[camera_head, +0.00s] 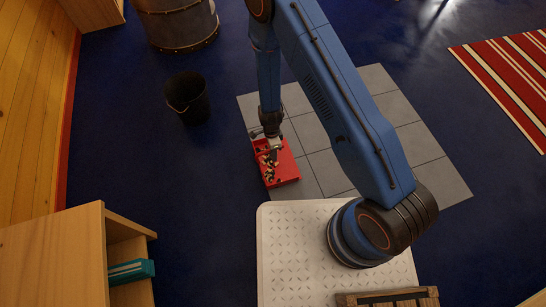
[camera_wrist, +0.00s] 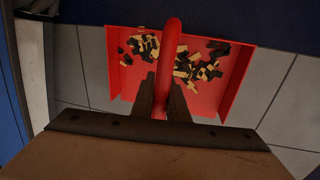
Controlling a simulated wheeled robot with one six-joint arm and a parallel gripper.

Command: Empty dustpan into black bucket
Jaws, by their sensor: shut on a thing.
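The red dustpan (camera_head: 284,171) lies low over the grey tiled patch, and I cannot tell whether it touches the floor. It holds many small black and pale pieces, also clear in the wrist view (camera_wrist: 190,65). My gripper (camera_head: 271,137) is at the dustpan's far side. In the wrist view my gripper (camera_wrist: 162,95) is shut on the dustpan's red handle (camera_wrist: 170,50), one finger on each side. The black bucket (camera_head: 187,98) stands upright on the blue floor, to the left of and beyond the dustpan. Its inside looks dark, and its contents cannot be made out.
A large drum-like container (camera_head: 178,25) stands behind the bucket. A wooden shelf (camera_head: 60,255) with teal books (camera_head: 131,271) is at the lower left. A striped rug (camera_head: 510,80) lies at the right. Blue floor between the bucket and the tiles (camera_head: 420,140) is clear.

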